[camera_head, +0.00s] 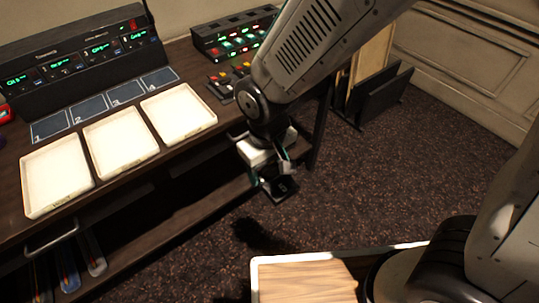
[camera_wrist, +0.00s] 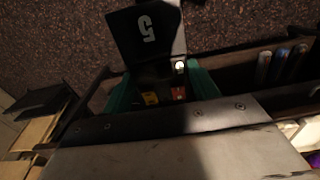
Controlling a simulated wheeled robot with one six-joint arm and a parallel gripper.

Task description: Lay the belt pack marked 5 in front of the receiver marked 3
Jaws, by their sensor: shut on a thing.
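The belt pack marked 5 (camera_head: 284,189) is a flat black pack held in my gripper (camera_head: 271,176) in the head view, out beyond the desk's front edge and above the dark carpet. In the wrist view the belt pack (camera_wrist: 145,35) shows a white 5, upside down, between the teal fingers of my gripper (camera_wrist: 160,88). The receivers stand in a black rack at the back left of the desk. The third receiver from the left (camera_head: 101,47) has a lit green display. The blue mat marked 3 (camera_head: 125,93) in front of it is bare.
Three white trays (camera_head: 120,142) stand empty along the desk's front, before the numbered mats. A unit with green lights (camera_head: 235,38) and small coloured-button devices (camera_head: 226,83) are at the right. A wood-topped surface (camera_head: 305,283) is below.

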